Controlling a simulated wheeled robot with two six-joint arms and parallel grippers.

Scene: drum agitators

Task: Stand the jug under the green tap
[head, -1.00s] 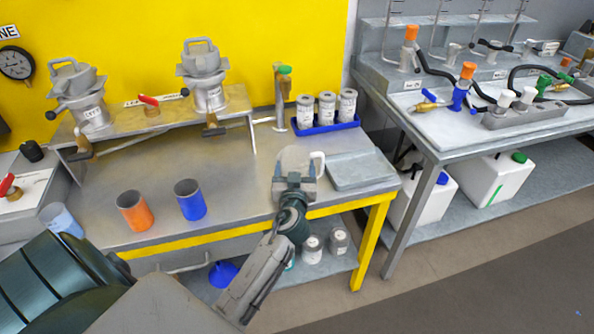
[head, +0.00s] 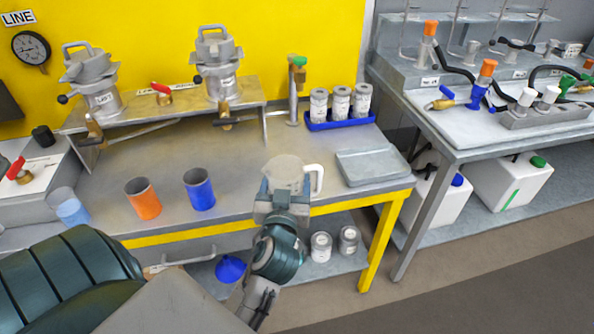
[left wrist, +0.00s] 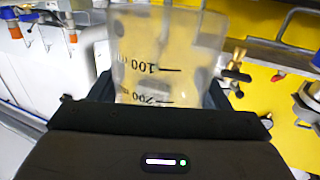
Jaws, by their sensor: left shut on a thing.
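The jug (head: 289,171) is a pale translucent beaker with a white handle on its right side. My left gripper (head: 283,196) is shut on it, near the front edge of the steel bench. In the left wrist view the jug (left wrist: 165,60) shows printed volume marks between the fingers. The green tap (head: 297,62) is a green-topped post at the back of the bench, left of the blue tray. The jug is in front of this tap, well apart from it. My right gripper is not in view.
A blue tray (head: 345,123) with three labelled cans stands right of the tap. A grey flat tray (head: 373,168) lies right of the jug. An orange cup (head: 143,200) and a blue cup (head: 199,190) stand to the left. Bench between jug and tap looks clear.

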